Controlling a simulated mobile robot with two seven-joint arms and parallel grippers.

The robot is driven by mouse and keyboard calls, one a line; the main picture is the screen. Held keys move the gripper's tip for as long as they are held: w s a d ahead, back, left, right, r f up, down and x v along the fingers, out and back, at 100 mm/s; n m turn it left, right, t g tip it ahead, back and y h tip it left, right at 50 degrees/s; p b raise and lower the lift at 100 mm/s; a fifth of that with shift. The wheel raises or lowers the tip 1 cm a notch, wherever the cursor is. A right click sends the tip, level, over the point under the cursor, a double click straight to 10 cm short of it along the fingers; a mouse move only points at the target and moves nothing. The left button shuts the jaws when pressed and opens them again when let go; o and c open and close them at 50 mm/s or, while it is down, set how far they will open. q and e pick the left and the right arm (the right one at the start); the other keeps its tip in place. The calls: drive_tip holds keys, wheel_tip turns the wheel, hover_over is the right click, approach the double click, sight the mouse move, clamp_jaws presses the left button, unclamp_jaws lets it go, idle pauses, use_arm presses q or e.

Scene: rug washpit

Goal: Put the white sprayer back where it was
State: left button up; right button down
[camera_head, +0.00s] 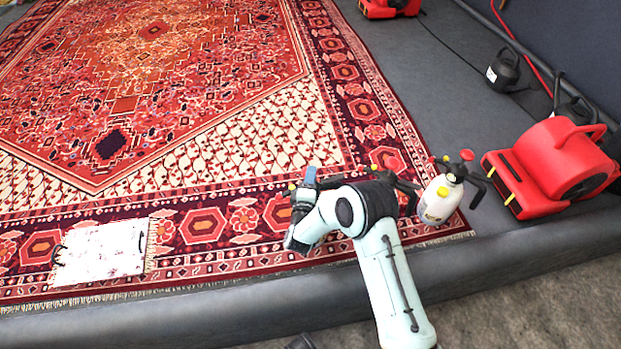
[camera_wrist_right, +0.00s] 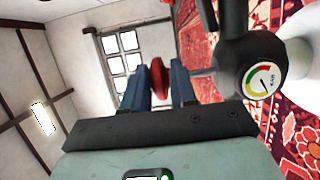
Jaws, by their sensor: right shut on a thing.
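The white sprayer (camera_head: 440,203) is upright near the rug's front right corner in the head view, just right of my right wrist. It has a white tank, a black head and red and yellow parts. My right gripper (camera_wrist_right: 160,85) is shut on a red knob between its two blue fingers in the wrist view. The sprayer's black head with a round gauge (camera_wrist_right: 262,80) is close beside the fingers. My left gripper is not in view.
A patterned red rug (camera_head: 225,222) covers most of the floor. A red blower (camera_head: 552,165) is right of the sprayer. A dark can (camera_head: 503,72) and another red machine (camera_head: 388,8) are farther back. A dark raised edge (camera_head: 225,318) runs along the front.

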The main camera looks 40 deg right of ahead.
drive_tip(key=shift+r, duration=0.2)
drive_tip(key=c, duration=1.3)
unclamp_jaws()
drive_tip(key=shift+f, duration=0.25)
drive_tip(key=o, duration=0.4)
